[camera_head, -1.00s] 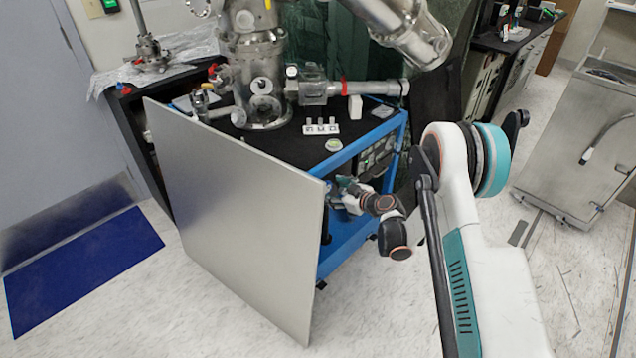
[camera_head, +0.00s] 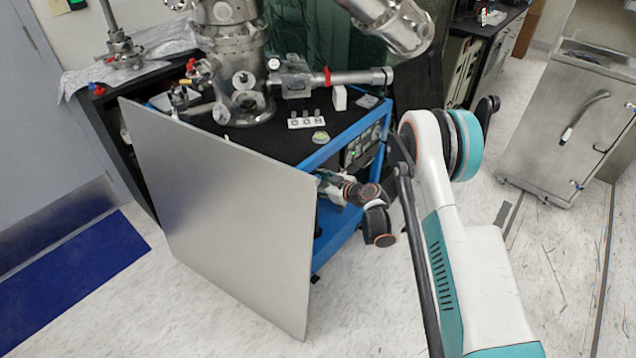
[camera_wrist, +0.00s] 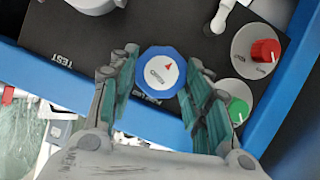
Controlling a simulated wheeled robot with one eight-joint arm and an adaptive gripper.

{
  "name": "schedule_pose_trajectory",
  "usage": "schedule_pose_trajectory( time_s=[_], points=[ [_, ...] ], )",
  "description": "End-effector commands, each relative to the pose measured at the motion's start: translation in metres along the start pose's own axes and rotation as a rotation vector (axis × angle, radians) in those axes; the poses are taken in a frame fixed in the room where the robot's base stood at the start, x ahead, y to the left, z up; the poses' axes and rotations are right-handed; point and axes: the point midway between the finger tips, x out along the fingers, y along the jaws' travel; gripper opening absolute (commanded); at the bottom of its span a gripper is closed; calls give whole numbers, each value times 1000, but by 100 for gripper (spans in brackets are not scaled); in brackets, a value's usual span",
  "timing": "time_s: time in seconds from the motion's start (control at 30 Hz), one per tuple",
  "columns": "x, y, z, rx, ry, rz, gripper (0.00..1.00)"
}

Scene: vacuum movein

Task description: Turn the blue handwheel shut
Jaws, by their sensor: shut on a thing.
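The blue handwheel (camera_wrist: 146,59) shows in the wrist view, a scalloped blue rim around a white face with a red arrow pointing up and slightly right. It sits on a dark panel (camera_wrist: 85,32) marked TEST. My gripper (camera_wrist: 162,60) has its teal-padded fingers on the left and right sides of the handwheel, closed on it. In the head view my gripper (camera_head: 324,184) reaches in at the right edge of a big grey plate, at the front of the blue-framed cart; the handwheel is hidden there.
A red knob (camera_wrist: 264,50) and a green knob (camera_wrist: 237,108) sit right of the fingers, the green one close. Blue frame bars (camera_wrist: 291,92) edge the panel. The large grey plate (camera_head: 215,215) stands left of my arm. Open floor (camera_head: 370,305) lies in front.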

Motion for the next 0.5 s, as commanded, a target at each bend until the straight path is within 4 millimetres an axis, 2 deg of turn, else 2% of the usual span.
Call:
schedule_pose_trajectory(
  time_s=[0.27, 0.5],
  points=[
    [0, 1, 0, 57, 0, -23, 20],
    [0, 3, 1, 199, 0, -81, 20]
  ],
)
